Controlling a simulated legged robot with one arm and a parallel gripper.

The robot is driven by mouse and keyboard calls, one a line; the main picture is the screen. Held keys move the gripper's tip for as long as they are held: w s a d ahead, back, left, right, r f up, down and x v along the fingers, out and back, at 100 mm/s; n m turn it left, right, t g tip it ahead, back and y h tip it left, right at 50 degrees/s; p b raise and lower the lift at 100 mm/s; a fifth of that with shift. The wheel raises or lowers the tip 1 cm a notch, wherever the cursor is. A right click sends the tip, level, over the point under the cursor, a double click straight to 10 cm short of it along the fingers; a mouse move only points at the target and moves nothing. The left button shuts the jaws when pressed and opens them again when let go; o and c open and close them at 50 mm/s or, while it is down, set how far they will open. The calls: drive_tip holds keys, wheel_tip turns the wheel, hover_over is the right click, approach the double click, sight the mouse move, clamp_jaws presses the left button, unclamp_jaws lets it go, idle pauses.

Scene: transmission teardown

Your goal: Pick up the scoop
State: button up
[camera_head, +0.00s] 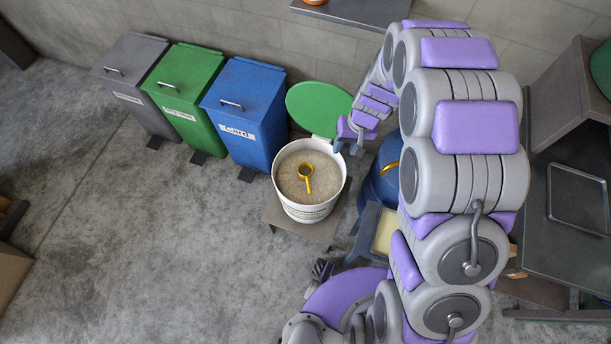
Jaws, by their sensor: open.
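A small yellow scoop (306,181) lies on the pale grainy fill of a white bucket, with its round cup toward the back and its handle toward the front. The white bucket (309,213) stands open on a low brown stand. My gripper (347,147) is at the bucket's back right rim, up and to the right of the scoop and apart from it. It is open and appears empty. Its fingers are small in this view, and I cannot tell its exact height above the rim.
Grey (140,87), green (189,100) and blue (244,113) bins stand left of the bucket. A round green lid (318,108) is behind it. A blue round container (378,185) stands close on the right, partly hidden by my arm. The floor at front left is clear.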

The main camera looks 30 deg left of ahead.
drive_tip(key=n, duration=0.2)
approach(309, 185)
drive_tip(key=b+x, duration=0.1)
drive_tip(key=x, duration=0.1)
drive_tip(key=b+x, duration=0.1)
drive_tip(key=x, duration=0.1)
drive_tip(key=b+x, duration=0.1)
drive_tip(key=shift+a+f, duration=0.35)
drive_tip(key=shift+d+b+x, duration=0.15)
drive_tip(key=shift+b+x, duration=0.45)
drive_tip(key=shift+x, duration=0.75)
drive_tip(key=shift+d+b+x, duration=0.15)
drive_tip(key=shift+b+x, duration=0.4)
drive_tip(key=shift+x, duration=0.75)
drive_tip(key=shift+s, duration=0.1)
drive_tip(key=shift+c, duration=0.2)
clamp_jaws()
